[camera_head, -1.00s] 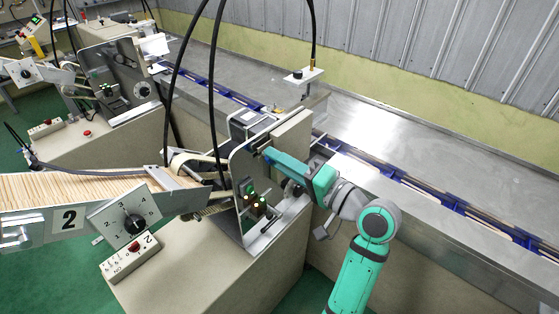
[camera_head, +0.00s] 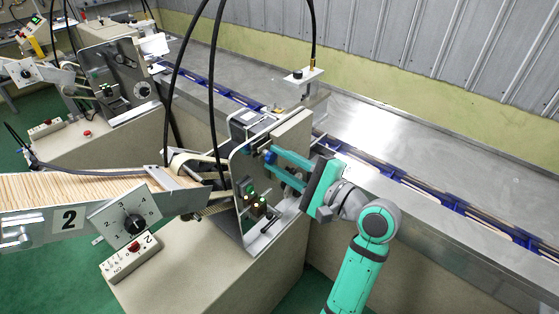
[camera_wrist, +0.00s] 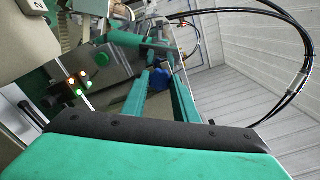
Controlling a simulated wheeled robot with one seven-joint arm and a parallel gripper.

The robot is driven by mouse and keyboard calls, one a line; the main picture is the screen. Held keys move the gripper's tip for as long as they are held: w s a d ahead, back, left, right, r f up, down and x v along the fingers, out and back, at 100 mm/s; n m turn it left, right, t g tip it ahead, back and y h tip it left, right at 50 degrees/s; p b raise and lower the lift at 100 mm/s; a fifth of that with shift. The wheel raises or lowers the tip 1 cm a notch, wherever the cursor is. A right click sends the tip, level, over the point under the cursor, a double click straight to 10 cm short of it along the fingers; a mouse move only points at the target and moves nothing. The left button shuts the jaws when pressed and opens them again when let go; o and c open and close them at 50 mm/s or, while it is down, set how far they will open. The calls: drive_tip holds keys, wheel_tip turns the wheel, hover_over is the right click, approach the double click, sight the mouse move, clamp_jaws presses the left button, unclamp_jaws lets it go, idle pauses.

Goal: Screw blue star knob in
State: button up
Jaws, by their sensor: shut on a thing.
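The blue star knob (camera_wrist: 160,79) shows in the wrist view between the two teal fingers of my gripper (camera_wrist: 161,76), at the front of the metal machine plate. In the head view a small part of the knob (camera_head: 270,156) shows at the fingertips, at the upper part of the plate (camera_head: 243,210). My gripper (camera_head: 273,163) is shut on the knob and reaches in from the right. The knob's stem and its hole are hidden, so I cannot tell how deep it sits.
Black cables (camera_head: 214,80) hang in front of the machine. A conveyor with a blue rail (camera_head: 400,177) runs behind it. The stick tray (camera_head: 90,188) and dial (camera_head: 133,222) are at the left.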

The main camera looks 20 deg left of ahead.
drive_tip(key=o, duration=0.9)
drive_tip(key=shift+o, duration=0.2)
drive_tip(key=n, duration=0.7)
drive_tip(key=shift+n, duration=0.3)
drive_tip(key=n, duration=0.6)
drive_tip(key=shift+n, duration=0.3)
drive_tip(key=n, duration=0.6)
drive_tip(key=shift+n, duration=0.3)
drive_tip(key=n, duration=0.6)
drive_tip(key=shift+n, duration=0.4)
